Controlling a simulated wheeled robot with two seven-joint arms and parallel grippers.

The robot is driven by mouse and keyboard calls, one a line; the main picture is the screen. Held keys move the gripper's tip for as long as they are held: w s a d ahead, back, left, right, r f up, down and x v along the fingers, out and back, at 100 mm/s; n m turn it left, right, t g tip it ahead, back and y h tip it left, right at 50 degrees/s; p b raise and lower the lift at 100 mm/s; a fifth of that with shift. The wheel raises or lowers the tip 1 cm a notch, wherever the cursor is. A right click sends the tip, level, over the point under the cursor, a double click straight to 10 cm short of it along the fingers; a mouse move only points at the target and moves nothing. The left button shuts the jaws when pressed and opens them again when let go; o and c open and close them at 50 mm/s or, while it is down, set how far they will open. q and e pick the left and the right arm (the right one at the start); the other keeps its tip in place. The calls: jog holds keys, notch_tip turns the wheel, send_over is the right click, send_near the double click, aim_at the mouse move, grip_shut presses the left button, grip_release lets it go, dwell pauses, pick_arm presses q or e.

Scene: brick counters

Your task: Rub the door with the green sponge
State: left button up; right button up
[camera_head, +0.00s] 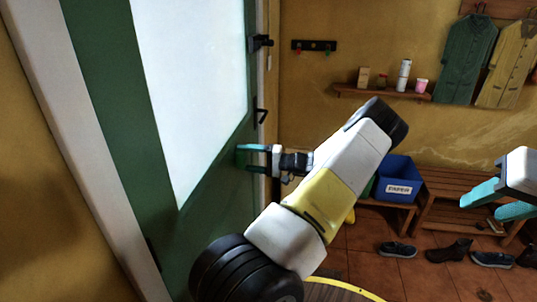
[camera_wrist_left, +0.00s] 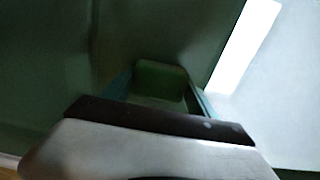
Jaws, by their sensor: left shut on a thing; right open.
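The green door (camera_head: 115,80) with a large pale glass panel fills the left of the head view; it also fills the left wrist view (camera_wrist_left: 50,60). My left gripper (camera_head: 256,157) is at the door's right side, below the black handle, with its fingers pointing at the door. It is shut on the green sponge (camera_wrist_left: 160,80), which sits between the fingertips and faces the door. I cannot tell whether the sponge touches the door. My right gripper (camera_head: 500,200), with teal fingers, is open and empty at the right edge of the head view.
The black door handle (camera_head: 260,117) sticks out above my left gripper. Shoes (camera_head: 398,249) lie on the tiled floor. A wall shelf (camera_head: 380,93) holds small items, with coats (camera_head: 465,60) to its right.

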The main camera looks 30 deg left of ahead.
pick_arm(q)
jog(key=w+a, duration=0.2)
jog(key=w, duration=0.7)
jog(key=shift+a, duration=0.4)
dwell(0.5)
jog(key=shift+v, duration=3)
jog(key=shift+v, duration=1.5)
jog(key=shift+s, duration=0.1)
